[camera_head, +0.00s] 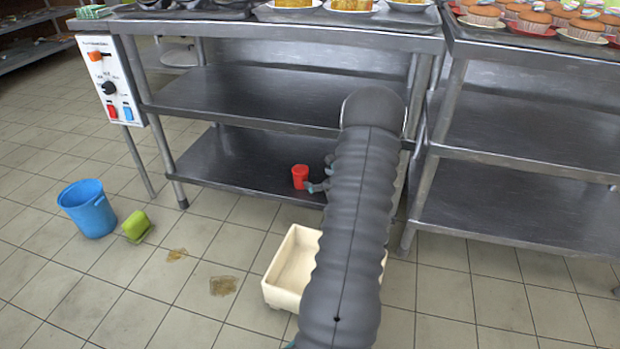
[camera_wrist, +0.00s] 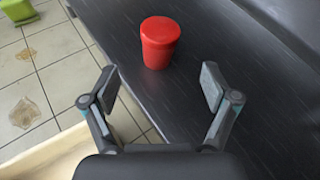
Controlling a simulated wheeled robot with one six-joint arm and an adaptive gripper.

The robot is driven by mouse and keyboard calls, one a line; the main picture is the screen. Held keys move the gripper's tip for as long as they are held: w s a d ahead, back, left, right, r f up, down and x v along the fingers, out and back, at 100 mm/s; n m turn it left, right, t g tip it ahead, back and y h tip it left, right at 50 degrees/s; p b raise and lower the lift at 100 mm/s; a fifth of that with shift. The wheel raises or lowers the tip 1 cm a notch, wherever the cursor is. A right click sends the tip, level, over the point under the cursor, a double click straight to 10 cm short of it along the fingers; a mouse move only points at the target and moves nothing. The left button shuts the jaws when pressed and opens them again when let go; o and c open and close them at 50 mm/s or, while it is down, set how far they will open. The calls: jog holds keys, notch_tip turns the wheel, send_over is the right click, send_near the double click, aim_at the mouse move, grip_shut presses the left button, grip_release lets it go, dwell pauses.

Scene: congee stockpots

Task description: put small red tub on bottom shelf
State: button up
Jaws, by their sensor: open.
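The small red tub (camera_head: 299,176) stands upright on the bottom shelf (camera_head: 235,160) of the steel table, near its front edge. In the wrist view the red tub (camera_wrist: 160,43) stands on the dark shelf (camera_wrist: 235,75), just ahead of my gripper (camera_wrist: 156,88). My gripper is open, with its two fingers apart and nothing between them. The tub is beyond the fingertips and apart from them. In the head view my gripper (camera_head: 318,180) shows only in part beside the tub, as my arm hides the rest.
A cream bin (camera_head: 285,295) stands on the floor in front of the shelf, partly behind my arm. A blue bucket (camera_head: 88,210), a green object (camera_head: 136,226) and brown stains (camera_head: 223,286) are on the floor at left. A second steel table (camera_head: 490,205) stands at right.

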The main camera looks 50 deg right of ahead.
jog(key=shift+s+a+r, duration=0.1)
jog(key=shift+s, duration=0.05)
jog(key=w+a+r+n+g+y, duration=0.1)
jog(key=w+a+r+n+y, duration=0.15)
jog(key=a+r+n, duration=0.4)
jog(key=w+a+r+n+y, duration=0.2)
jog(key=a+r+y, duration=0.15)
jog(key=a, duration=0.65)
jog(key=w+a+r+n+g+y, duration=0.1)
jog(key=w+a+r+n+y, duration=0.1)
jog(key=a+r+n, duration=0.45)
jog(key=s+a+r+n+g+y, duration=0.1)
jog(key=s+a+r+n+g, duration=0.15)
jog(key=a, duration=0.55)
jog(key=s+a+r+n+g, duration=0.2)
jog(key=s+a+n, duration=0.1)
jog(key=a, duration=0.6)
jog(key=s+a+r+n+h, duration=0.2)
jog(key=s+a+n, duration=0.1)
jog(key=s+n, duration=0.2)
jog(key=s+a+r+n+g+h, duration=0.1)
jog(key=s+a+r+n+h, duration=0.1)
jog(key=s+n, duration=0.3)
jog(key=s+a+r+n+h, duration=0.2)
jog(key=s+a+n, duration=0.2)
jog(key=s, duration=0.7)
jog(key=shift+s+a+n, duration=0.25)
jog(key=shift+s+n, duration=0.15)
jog(key=shift+n, duration=0.65)
jog(key=shift+f, duration=0.2)
